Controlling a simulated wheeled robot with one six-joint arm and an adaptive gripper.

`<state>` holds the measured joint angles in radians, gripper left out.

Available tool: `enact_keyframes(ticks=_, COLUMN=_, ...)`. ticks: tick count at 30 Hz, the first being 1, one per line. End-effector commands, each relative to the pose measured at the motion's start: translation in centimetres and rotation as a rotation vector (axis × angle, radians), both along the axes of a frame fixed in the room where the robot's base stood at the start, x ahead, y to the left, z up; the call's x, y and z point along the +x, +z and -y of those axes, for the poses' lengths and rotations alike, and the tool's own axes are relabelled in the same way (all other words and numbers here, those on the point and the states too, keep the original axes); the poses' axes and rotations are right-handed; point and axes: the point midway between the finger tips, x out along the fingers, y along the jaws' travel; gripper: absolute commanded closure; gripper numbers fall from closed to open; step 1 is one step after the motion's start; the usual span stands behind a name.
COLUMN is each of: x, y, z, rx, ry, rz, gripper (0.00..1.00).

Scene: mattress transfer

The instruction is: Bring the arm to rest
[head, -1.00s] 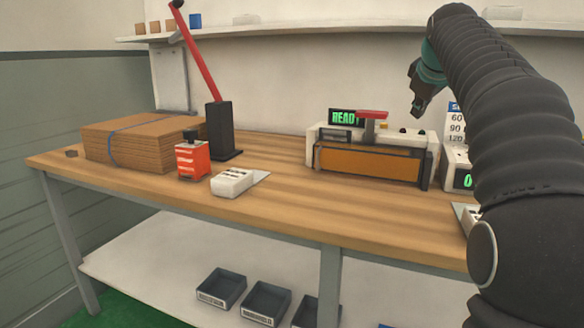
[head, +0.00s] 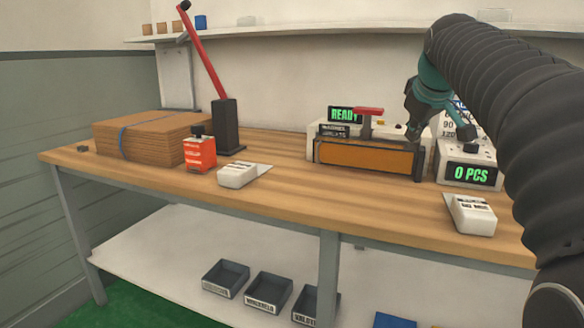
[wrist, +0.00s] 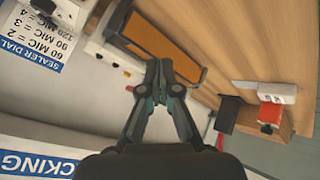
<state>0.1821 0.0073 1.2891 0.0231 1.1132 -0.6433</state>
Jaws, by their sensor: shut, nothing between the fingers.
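My gripper (head: 414,130) hangs in the air at the right end of the sealer (head: 368,157), a white machine with an orange front and a red handle. In the wrist view my gripper (wrist: 161,75) has its fingertips together with nothing between them. The orange front of the sealer (wrist: 150,42) lies beyond the fingers there. My arm is raised and bent along the right side of the head view, hiding part of the bench behind it.
The wooden bench (head: 300,200) holds brown sheets (head: 150,133), an orange-red bottle (head: 199,152), a red-levered press (head: 226,128), white blocks (head: 238,175) (head: 470,215) and a counter reading 0 PCS (head: 468,174). Grey bins (head: 226,279) sit below. The middle front of the bench is clear.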

Motion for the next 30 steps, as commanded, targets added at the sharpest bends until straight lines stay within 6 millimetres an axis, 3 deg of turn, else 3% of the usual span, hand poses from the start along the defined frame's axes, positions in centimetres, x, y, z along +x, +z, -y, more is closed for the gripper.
enact_keyframes(ticks=5, x=-5.4, y=-3.3, z=-2.6, rx=0.076, ry=-0.051, rz=-0.032, gripper=1.0)
enact_keyframes(ticks=11, x=-12.6, y=-9.1, z=-5.3, rx=0.171, ry=-0.131, rz=-0.078, gripper=1.0)
enact_keyframes(ticks=21, x=-25.0, y=-21.6, z=-8.5, rx=0.309, ry=-0.276, rz=-0.162, gripper=1.0)
enact_keyframes(ticks=27, x=-29.5, y=-27.1, z=-9.2, rx=0.355, ry=-0.334, rz=-0.194, gripper=1.0)
enact_keyframes(ticks=30, x=-30.4, y=-28.3, z=-9.5, rx=0.363, ry=-0.348, rz=-0.201, gripper=1.0)
